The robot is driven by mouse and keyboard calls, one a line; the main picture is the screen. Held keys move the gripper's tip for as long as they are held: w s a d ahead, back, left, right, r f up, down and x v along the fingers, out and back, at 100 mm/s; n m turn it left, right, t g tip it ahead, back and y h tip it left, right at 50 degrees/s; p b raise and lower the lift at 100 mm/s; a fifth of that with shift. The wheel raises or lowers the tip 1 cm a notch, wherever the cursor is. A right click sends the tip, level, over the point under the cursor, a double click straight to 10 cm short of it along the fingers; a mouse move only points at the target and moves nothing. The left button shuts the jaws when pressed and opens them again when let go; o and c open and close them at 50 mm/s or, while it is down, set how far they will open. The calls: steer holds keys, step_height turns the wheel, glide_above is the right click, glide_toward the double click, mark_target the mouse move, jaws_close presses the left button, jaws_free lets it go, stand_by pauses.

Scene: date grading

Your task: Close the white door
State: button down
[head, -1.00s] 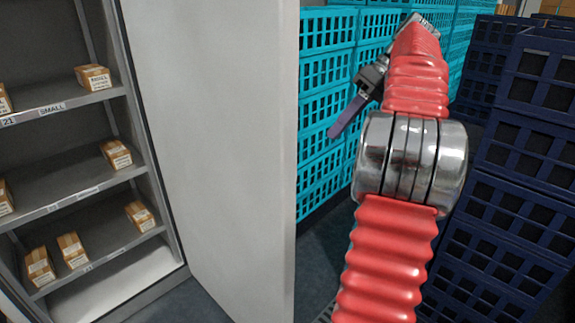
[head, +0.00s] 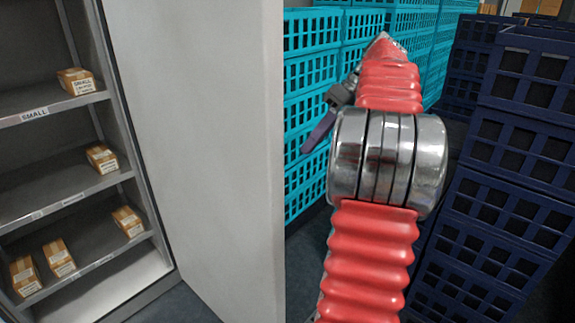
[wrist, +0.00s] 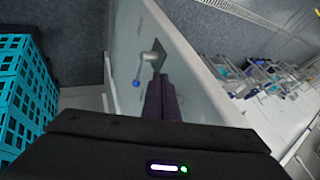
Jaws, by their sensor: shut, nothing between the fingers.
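The white door (head: 195,150) stands wide open in the head view, to the right of the shelf cabinet (head: 140,160). In the wrist view the pale door panel (wrist: 200,95) fills the middle, with a metal handle (wrist: 152,56) that has a blue tip. My gripper (head: 306,150) is in the head view just right of the door's free edge. Its dark purple fingers are together and empty. In the wrist view my gripper (wrist: 160,78) points at the door face beside the handle. I cannot tell whether the fingertips touch the door.
Labelled shelves with several small cartons (head: 75,82) fill the cabinet. Stacked turquoise crates (head: 310,70) stand behind my gripper, and dark blue crates (head: 520,150) rise close on the right of my arm. Dark floor shows between the door and the crates.

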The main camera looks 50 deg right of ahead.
steer(key=w+a+f, duration=0.1)
steer(key=a+f, duration=0.3)
steer(key=a, duration=0.2)
steer(key=shift+w+a, duration=0.25)
steer(key=shift+w, duration=0.1)
